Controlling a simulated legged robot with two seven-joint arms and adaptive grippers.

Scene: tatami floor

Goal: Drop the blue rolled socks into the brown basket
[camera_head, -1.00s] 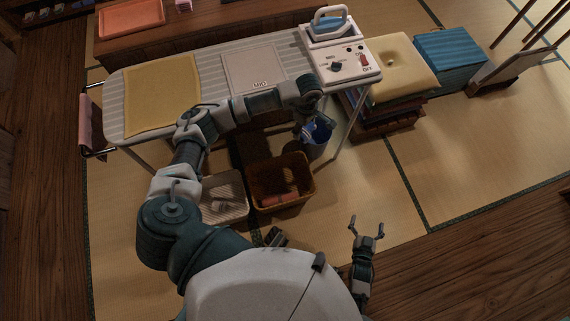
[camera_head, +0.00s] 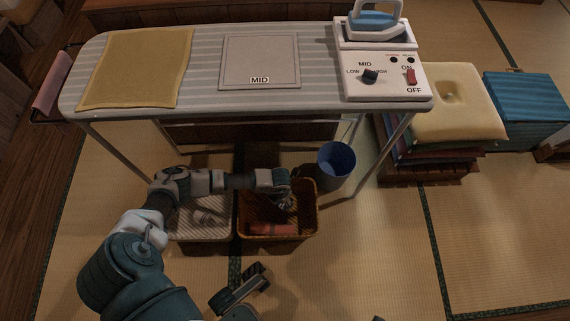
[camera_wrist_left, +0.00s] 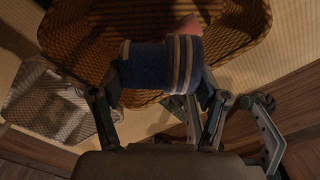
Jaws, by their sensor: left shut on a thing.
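The blue rolled socks (camera_wrist_left: 148,66), with pale stripes, are between the fingers of my left gripper (camera_wrist_left: 160,80) in the left wrist view. This gripper is shut on them. In the head view my left gripper (camera_head: 285,200) is over the brown basket (camera_head: 307,210), within its outline, and mostly hides the socks. The basket is woven and open-topped, and its wall also shows behind the socks in the wrist view (camera_wrist_left: 85,35). A reddish-pink item (camera_head: 272,229) lies in it.
A pale basket (camera_head: 205,232) with light items stands left of the brown one. A blue bin (camera_head: 336,165) stands just to its right. The ironing board (camera_head: 210,98), with an iron (camera_head: 375,22), is beyond.

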